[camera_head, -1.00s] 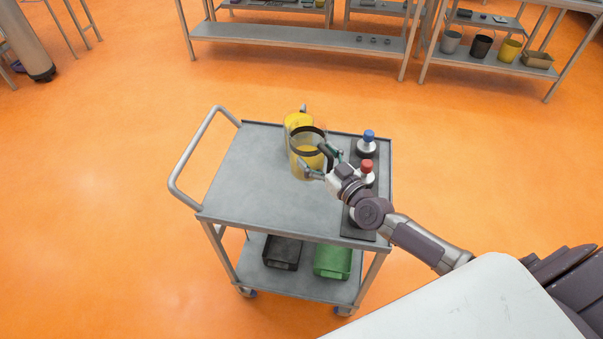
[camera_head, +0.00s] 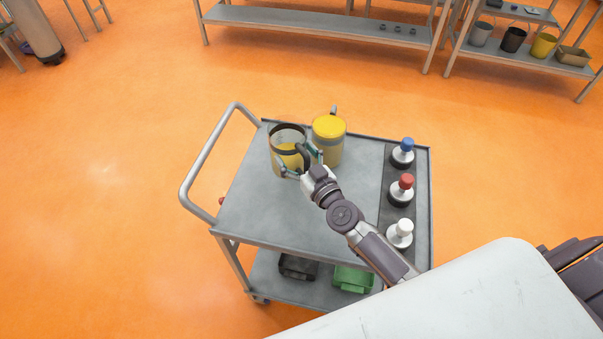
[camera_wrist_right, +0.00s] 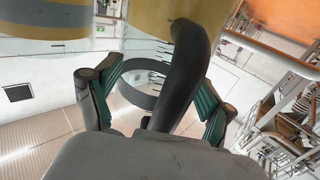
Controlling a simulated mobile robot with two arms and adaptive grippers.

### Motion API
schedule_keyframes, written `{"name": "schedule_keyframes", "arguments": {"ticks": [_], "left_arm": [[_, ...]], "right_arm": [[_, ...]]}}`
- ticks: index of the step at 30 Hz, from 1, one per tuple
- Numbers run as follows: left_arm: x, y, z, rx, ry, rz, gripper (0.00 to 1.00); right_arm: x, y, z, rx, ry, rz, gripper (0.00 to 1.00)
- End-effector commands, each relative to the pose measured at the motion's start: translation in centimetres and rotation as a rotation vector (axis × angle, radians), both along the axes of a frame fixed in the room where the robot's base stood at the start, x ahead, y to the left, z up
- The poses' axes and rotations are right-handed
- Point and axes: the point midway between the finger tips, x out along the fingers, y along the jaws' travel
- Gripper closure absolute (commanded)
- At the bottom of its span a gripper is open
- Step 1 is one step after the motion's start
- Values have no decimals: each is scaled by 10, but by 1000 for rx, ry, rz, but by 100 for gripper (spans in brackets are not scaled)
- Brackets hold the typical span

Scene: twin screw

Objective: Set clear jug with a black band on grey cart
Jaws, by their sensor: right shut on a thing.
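The clear jug with a black band (camera_head: 287,137) has yellow in its lower part and a dark handle. It is upright over the far left part of the grey cart (camera_head: 262,213); I cannot tell whether its base touches the top. My right gripper (camera_head: 300,163) is shut on the jug's handle, from the near right side. In the right wrist view the dark handle (camera_wrist_right: 188,65) runs between the teal finger pads of the gripper (camera_wrist_right: 158,105). My left gripper is not in view.
A yellow-lidded jug (camera_head: 328,127) stands close to the right of the held jug. Blue, red (camera_head: 402,190) and white-topped bottles stand on a dark strip at the cart's right. Black and green (camera_head: 352,279) bins are below. The cart's near left top is clear.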

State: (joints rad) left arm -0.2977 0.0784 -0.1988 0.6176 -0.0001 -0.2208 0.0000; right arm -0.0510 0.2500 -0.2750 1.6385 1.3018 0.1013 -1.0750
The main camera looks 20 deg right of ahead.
Motion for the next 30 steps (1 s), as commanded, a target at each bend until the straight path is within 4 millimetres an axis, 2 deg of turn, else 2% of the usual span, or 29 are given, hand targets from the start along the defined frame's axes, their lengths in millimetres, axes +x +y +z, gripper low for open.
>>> {"name": "schedule_keyframes", "arguments": {"ticks": [1, 3, 5, 8, 12, 15, 20, 24, 25, 28, 30], "left_arm": [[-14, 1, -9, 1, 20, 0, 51], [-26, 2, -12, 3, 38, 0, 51], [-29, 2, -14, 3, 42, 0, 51], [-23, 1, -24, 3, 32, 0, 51], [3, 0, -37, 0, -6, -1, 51], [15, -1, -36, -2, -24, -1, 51], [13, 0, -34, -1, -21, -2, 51], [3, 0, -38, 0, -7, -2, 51], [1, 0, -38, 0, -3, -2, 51], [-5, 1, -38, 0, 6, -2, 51], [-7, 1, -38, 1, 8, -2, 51]], "right_arm": [[1, -1, -7, -1, -5, -1, 76], [1, 0, -10, 1, -6, 0, 76], [1, 0, -14, 1, -6, -1, 76], [1, -1, -26, -1, -5, 0, 76], [2, -1, -46, 0, -5, -1, 76], [1, 0, -47, 1, -6, -1, 76], [1, 0, -45, 2, -6, -2, 76], [1, 0, -49, 2, -6, -2, 76], [1, 0, -50, 1, -2, -1, 15], [1, 0, -49, 1, -2, -1, 0], [1, 0, -49, 1, -2, -1, 0]]}}
